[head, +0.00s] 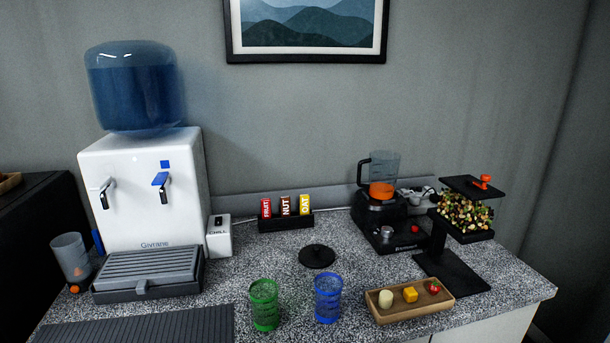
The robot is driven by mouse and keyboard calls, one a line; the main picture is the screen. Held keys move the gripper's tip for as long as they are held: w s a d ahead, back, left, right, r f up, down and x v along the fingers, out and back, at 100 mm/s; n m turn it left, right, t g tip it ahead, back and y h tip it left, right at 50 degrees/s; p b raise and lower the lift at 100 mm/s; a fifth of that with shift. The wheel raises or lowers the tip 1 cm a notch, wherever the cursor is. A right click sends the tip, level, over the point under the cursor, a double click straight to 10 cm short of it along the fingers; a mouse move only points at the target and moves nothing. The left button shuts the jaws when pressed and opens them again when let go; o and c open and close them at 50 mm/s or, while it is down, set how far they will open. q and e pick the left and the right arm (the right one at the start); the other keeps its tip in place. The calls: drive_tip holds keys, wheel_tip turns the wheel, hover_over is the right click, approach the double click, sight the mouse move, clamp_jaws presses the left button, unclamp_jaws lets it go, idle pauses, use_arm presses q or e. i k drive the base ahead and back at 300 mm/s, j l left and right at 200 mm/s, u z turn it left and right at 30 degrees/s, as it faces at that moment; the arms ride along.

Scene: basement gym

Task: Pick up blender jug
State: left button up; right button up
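The blender jug (385,174) stands upright on the black blender base (392,224) at the right of the counter. The jug is clear, with orange contents low inside and a black handle on its left side. Its top looks uncovered. A round black lid (317,256) lies flat on the counter, in front and to the left of the base. Neither of my grippers shows in the head view.
The speckled counter (215,291) holds a water dispenser (150,190) at left and a bar rack (286,221) behind the lid. A green cup (264,304), a blue cup (328,298) and a wooden tray (409,311) stand in front. A black stand (452,269) is right of the blender.

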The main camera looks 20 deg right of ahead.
sight(384, 165)
drive_tip(key=z, duration=1.2)
